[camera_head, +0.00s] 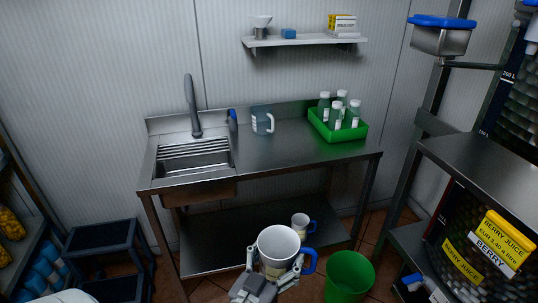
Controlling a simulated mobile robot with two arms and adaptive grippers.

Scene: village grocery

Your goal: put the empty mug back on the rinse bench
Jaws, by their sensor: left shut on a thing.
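A white mug with a blue handle (280,243) is held upright in front of the bench. My left gripper (273,270) is shut on it, with a finger on each side. The mug's open mouth faces me, and its inside looks empty. The steel rinse bench (285,153) stands beyond it, with a sink (190,163) and tap (192,105) at its left end. A second white mug with a blue handle (301,222) sits on the bench's lower shelf (215,245). My right gripper is not in view.
A blue-grey jug (262,121) and a green crate (355,133) of bottles stand along the bench's back. The bench top's middle and front are clear. A green bin (349,277) stands on the floor right of the held mug. A step stool (105,255) is at left; a juice rack (480,225) is at right.

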